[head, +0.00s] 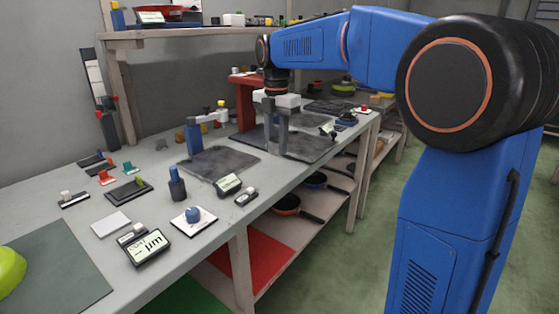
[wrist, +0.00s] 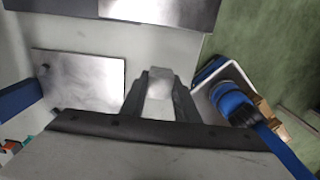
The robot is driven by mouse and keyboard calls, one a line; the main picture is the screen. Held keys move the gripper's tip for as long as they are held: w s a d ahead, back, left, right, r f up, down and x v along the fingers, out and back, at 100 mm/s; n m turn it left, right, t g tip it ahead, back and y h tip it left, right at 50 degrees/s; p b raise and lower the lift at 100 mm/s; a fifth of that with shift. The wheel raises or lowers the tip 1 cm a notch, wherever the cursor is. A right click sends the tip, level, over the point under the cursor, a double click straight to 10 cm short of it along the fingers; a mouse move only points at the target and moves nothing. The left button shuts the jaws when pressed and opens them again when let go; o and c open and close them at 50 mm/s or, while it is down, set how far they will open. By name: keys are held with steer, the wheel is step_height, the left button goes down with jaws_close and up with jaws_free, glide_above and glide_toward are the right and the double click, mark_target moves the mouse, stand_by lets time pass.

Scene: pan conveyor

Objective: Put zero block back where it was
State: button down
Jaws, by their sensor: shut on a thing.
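My gripper (head: 276,148) is low over the dark slab at the back of the bench in the head view. In the wrist view its two dark fingers (wrist: 160,95) stand close together around a pale, smooth block (wrist: 159,88), which I take to be the zero block. No marking on it can be read. In the head view the block cannot be made out between the fingers. Whether the block touches the surface beneath is unclear.
A red stand (head: 243,98) is just behind my gripper. A dark slab (head: 218,164) and a blue post gauge (head: 193,140) lie to the left. The wrist view shows a shiny plate (wrist: 80,78) left and a blue round item (wrist: 232,102) right, near the bench edge.

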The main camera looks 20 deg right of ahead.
mark_target(276, 169)
steer(key=shift+f, duration=2.5)
steer(key=shift+f, duration=0.15)
steer(key=c, duration=1.4)
jaws_free()
steer(key=shift+o, duration=0.2)
